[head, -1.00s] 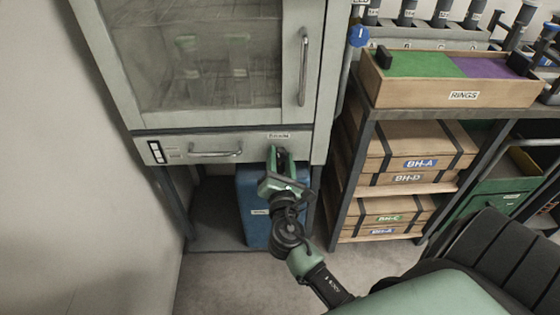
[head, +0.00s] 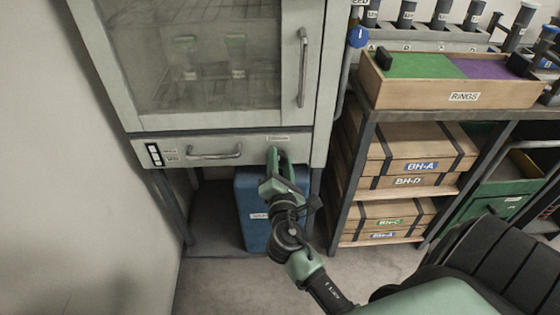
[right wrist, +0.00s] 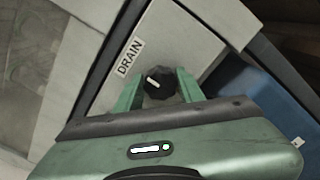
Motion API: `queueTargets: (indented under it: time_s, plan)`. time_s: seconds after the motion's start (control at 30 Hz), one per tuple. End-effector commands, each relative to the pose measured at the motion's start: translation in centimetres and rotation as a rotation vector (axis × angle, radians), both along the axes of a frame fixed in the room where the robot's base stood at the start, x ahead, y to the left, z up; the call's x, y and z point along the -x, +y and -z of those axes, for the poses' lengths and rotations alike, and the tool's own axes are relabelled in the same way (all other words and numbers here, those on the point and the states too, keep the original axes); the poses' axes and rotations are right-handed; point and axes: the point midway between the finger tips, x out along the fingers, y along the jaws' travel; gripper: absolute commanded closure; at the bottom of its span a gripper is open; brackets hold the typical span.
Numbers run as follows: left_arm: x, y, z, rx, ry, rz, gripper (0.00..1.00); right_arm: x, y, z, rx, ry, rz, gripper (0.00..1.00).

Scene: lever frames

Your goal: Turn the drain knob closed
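The drain knob (right wrist: 160,84) is small, round and black, with a pale pointer mark. It sits on the grey panel beside a label reading DRAIN (right wrist: 130,57) in the right wrist view. The mark lies roughly across the label's line of text and on the label's side of the knob. My right gripper (right wrist: 157,80) is open, with one green finger on each side of the knob. Narrow gaps seem to show; I cannot tell whether either finger touches. In the head view my right gripper (head: 281,160) is at the panel under its label and hides the knob. My left gripper is not in view.
The panel belongs to a cabinet (head: 125,60) with a glass door and a drawer-like handle (head: 214,154). A blue container (head: 254,222) stands below. A shelf with wooden boxes (head: 418,145) is close on the right. A wall is on the left.

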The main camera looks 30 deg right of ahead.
Motion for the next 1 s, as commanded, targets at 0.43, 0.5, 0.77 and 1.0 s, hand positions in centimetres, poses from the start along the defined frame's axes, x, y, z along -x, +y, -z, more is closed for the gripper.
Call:
queueTargets:
  time_s: [0.43,0.5,0.77,1.0]
  plan:
    - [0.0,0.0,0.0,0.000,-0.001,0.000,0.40,0.2,0.2,0.1,-0.002,0.001,0.000,0.40]
    - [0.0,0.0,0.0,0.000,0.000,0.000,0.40,0.8,0.5,0.1,-0.003,0.001,-0.001,0.40]
    - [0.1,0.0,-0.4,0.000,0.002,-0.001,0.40,4.6,2.8,0.2,-0.004,0.003,-0.001,0.40]
    - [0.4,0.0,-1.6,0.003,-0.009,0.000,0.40,6.6,4.0,0.1,-0.002,0.002,0.000,0.40]
